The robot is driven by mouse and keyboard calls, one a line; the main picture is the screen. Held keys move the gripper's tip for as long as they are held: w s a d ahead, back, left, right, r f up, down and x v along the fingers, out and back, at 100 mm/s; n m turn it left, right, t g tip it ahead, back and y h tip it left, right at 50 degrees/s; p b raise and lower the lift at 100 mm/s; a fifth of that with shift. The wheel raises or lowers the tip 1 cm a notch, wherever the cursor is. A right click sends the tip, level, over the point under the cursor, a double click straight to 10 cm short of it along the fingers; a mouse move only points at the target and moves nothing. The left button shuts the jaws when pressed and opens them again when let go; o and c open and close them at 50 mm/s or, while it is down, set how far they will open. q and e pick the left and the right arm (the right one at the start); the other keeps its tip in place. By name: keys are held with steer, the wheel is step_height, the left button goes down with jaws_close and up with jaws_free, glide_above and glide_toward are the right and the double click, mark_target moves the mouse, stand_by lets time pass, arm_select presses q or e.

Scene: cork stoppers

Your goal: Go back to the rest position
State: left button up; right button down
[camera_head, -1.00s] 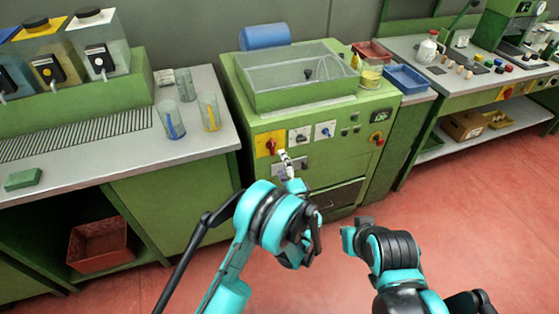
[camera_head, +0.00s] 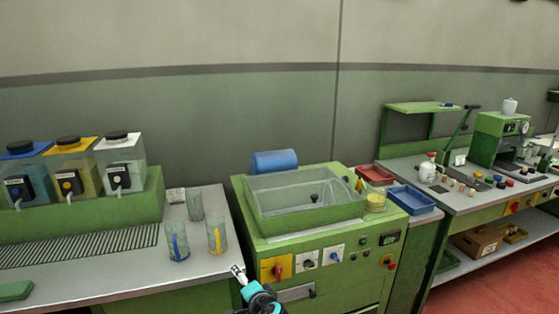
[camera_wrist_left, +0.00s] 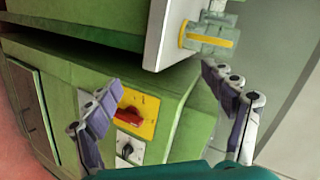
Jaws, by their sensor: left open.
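My left gripper (camera_head: 238,272) shows at the bottom of the head view, at the gap between the left bench and the green machine. In the left wrist view its two jointed fingers (camera_wrist_left: 162,82) are spread wide, with nothing held between them. Behind them are the green machine's yellow plate with a red knob (camera_wrist_left: 130,116) and the corner of the left bench. Only a small part of my left arm shows in the head view. My right gripper is outside both current views.
The green machine (camera_head: 335,280) with a clear basin stands in the middle. Several glasses, including a yellow-striped one (camera_head: 216,236), stand near the left bench's (camera_head: 120,285) right edge. A blue tray (camera_head: 411,200) is right of the machine. Red floor (camera_head: 490,285) is free at lower right.

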arm_select(q)
steer(key=s+a+r+n+g+h, duration=0.15)
steer(key=s+a, duration=0.25)
steer(key=s, duration=0.4)
steer(key=s+a+r+n+g+h, duration=0.1)
steer(key=s+a+r+n+g, duration=0.2)
steer(key=s, duration=0.4)
steer(key=s+f+n+h, duration=0.2)
steer(key=s+n+h, duration=0.1)
steer(key=s, duration=1)
steer(key=shift+s+f+n, duration=0.3)
steer(key=shift+n, duration=0.35)
steer(key=shift+c, duration=0.3)
